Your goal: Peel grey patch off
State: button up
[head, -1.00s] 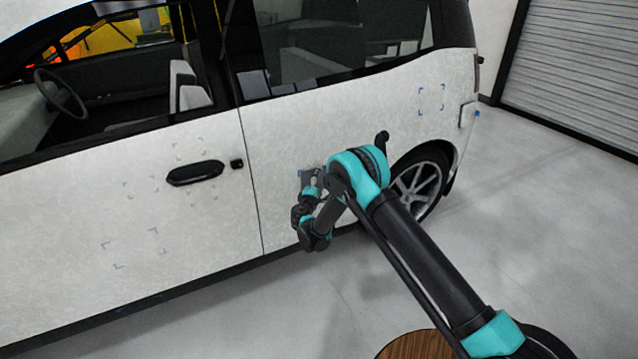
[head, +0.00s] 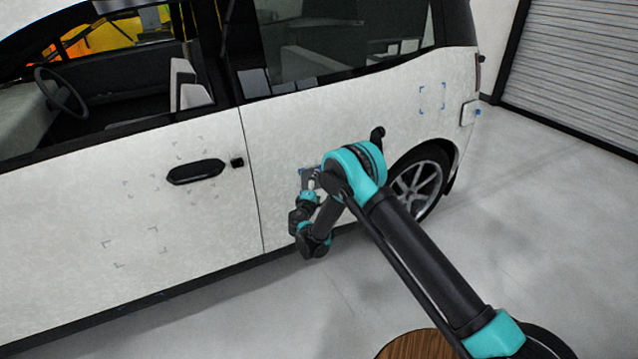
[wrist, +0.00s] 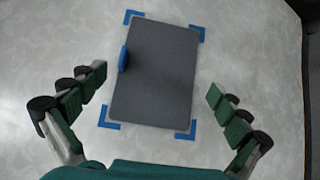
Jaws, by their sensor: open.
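A dark grey rectangular patch (wrist: 154,80) lies flat on the car's white side panel in the wrist view. Blue corner marks frame it, and a small blue tab (wrist: 123,59) sticks out at its left edge. My gripper (wrist: 156,84) is open, its green-padded fingers apart on the left and right of the patch with nothing between them in their grip. In the head view my gripper (head: 310,185) is at the rear side panel, left of the rear wheel. The patch (head: 308,176) is mostly hidden there behind my arm.
The white car (head: 90,225) fills the left and middle. Empty grey-marked outlines sit near the black door handle (head: 195,172), and a blue-marked outline (head: 432,97) lies at the rear. Grey floor is clear at right, before a roller door (head: 575,65).

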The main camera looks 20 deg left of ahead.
jog(key=s+d, duration=0.2)
jog(key=s, duration=1.2)
jog(key=w+d+r+m+g+h, duration=0.2)
jog(key=w+d+r+m, duration=0.15)
jog(key=d, duration=0.45)
jog(key=w+d+r+m+g+h, duration=0.1)
jog(key=w+d+r+m+h, duration=0.1)
jog(key=w+d+r, duration=0.5)
jog(key=s+d+r+m+g+h, duration=0.1)
jog(key=s+d+r+m+g, duration=0.15)
jog(key=d, duration=0.75)
jog(key=s+d+r+m+g, duration=0.1)
jog(key=s+d+m+g, duration=0.15)
jog(key=d, duration=0.75)
jog(key=s+d+r+m+g+h, duration=0.15)
jog(key=s+d, duration=0.25)
jog(key=d, duration=0.7)
jog(key=s+d+f+m+g+y, duration=0.1)
jog(key=s+d+m, duration=0.3)
jog(key=s, duration=0.8)
jog(key=s+d+f+m+g+y, duration=0.1)
jog(key=s+d, duration=0.5)
jog(key=s, duration=0.6)
jog(key=m+g+y, duration=0.1)
jog(key=m+y, duration=0.1)
jog(key=m, duration=0.1)
jog(key=shift+d+f, duration=0.4)
jog(key=shift+g, duration=0.25)
jog(key=shift+c, duration=0.5)
